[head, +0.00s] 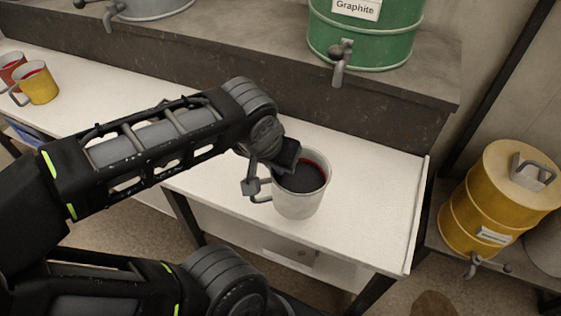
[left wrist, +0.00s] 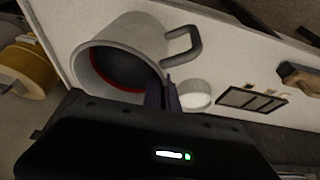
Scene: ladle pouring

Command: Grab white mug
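The white mug (head: 300,203) stands upright on the white table, with a red inside and dark contents. Its handle points left in the head view. The mug (left wrist: 148,40) also shows in the left wrist view, its handle to the right. My left gripper (head: 270,172) is at the mug's left rim, by the handle. In the left wrist view its dark fingers (left wrist: 166,94) look close together beside the rim and below the handle. Whether they touch or grip the mug I cannot tell. My right gripper is not in view.
A yellow mug (head: 41,88) and a red mug (head: 8,68) stand at far left. A green barrel (head: 385,35) with a tap stands on the raised grey ledge behind. A yellow barrel (head: 490,200) is at right. The white table (head: 370,205) is clear right of the white mug.

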